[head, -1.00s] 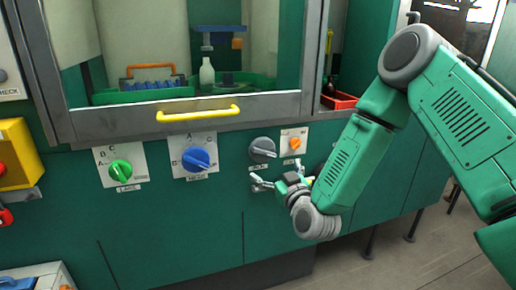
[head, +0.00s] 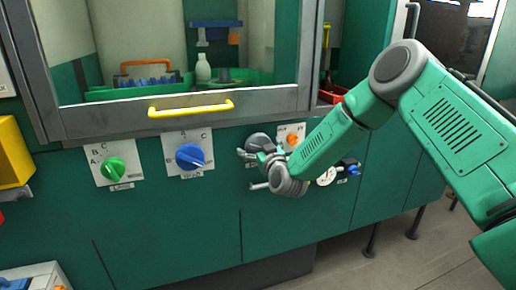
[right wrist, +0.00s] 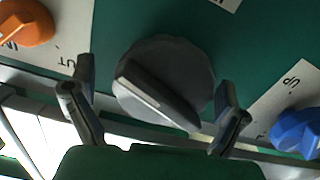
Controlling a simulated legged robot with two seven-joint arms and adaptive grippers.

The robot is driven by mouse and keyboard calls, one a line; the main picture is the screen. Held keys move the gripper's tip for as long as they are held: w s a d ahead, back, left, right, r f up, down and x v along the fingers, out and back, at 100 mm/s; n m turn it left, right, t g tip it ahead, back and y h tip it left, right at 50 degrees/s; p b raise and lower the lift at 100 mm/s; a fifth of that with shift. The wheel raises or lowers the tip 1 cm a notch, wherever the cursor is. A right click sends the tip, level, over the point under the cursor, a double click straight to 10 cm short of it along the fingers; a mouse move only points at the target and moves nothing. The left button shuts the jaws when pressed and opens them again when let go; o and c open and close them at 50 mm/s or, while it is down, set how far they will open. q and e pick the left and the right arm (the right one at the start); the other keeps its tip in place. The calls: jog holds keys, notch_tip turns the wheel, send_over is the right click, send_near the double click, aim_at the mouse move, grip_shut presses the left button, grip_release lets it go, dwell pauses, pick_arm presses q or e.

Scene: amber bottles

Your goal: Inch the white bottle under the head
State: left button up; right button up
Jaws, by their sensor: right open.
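A small white bottle (head: 203,68) stands upright behind the glass of the cabinet, on the green turntable area. A blue head (head: 215,24) on a bracket is above it, with a clear gap; exact alignment I cannot tell. My right gripper (head: 250,170) is open and empty outside, at the panel in front of the grey knob (head: 258,141). In the right wrist view the grey knob (right wrist: 163,83) lies between the two spread fingers of my right gripper (right wrist: 155,97); I see no clear contact. My left gripper is not in view.
A green dial (head: 114,170), a blue dial (head: 190,157) and an orange knob (head: 293,140) sit on the panel. A yellow handle (head: 191,108) crosses the window's lower frame. An orange-handled carrier (head: 146,80) holds amber-bottle-area blue items inside. A gauge (head: 326,176) is right of my gripper.

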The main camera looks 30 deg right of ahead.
jog(key=shift+d+f, duration=0.1)
jog(key=shift+d, duration=0.2)
jog(key=shift+w+a+r, duration=0.1)
jog(key=shift+a+r, duration=0.15)
jog(key=shift+a, duration=0.55)
jog(key=c, duration=1.1)
jog(key=shift+d+m, duration=0.3)
jog(key=shift+m, duration=0.3)
jog(key=o, duration=1.1)
jog(key=shift+s, duration=0.25)
jog(key=v, duration=1.1)
jog(key=shift+s, duration=0.2)
